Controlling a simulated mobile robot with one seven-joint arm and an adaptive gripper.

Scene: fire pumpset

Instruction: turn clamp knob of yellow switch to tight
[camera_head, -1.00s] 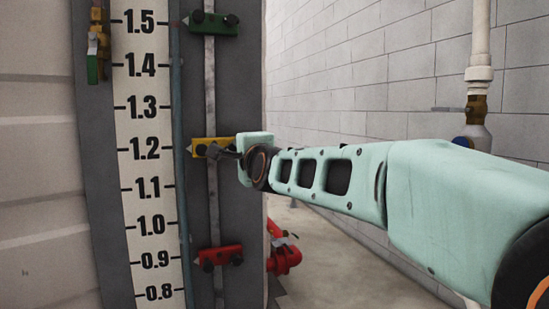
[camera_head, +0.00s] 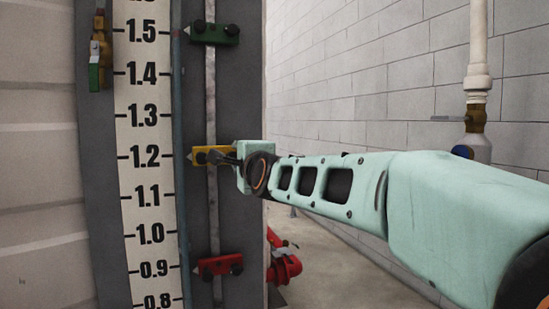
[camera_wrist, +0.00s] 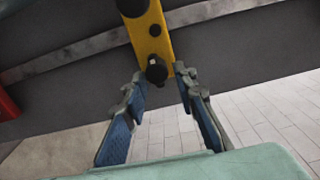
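The yellow switch (camera_head: 204,155) is mounted on the grey post beside the scale, close to the 1.2 mark. My gripper (camera_head: 229,158) reaches it from the right and covers its right end. In the wrist view the yellow switch (camera_wrist: 152,38) runs up from the centre to the top edge. Another black knob (camera_wrist: 132,5) shows at the top edge. Whether the knob is tight or loose cannot be told.
A green switch (camera_head: 214,33) is above and a red switch (camera_head: 219,265) below on the same post. A white scale (camera_head: 146,195) stands to the left. A white pipe (camera_head: 479,40) and a block wall (camera_head: 380,85) are to the right. Red fittings (camera_head: 284,268) sit low behind the post.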

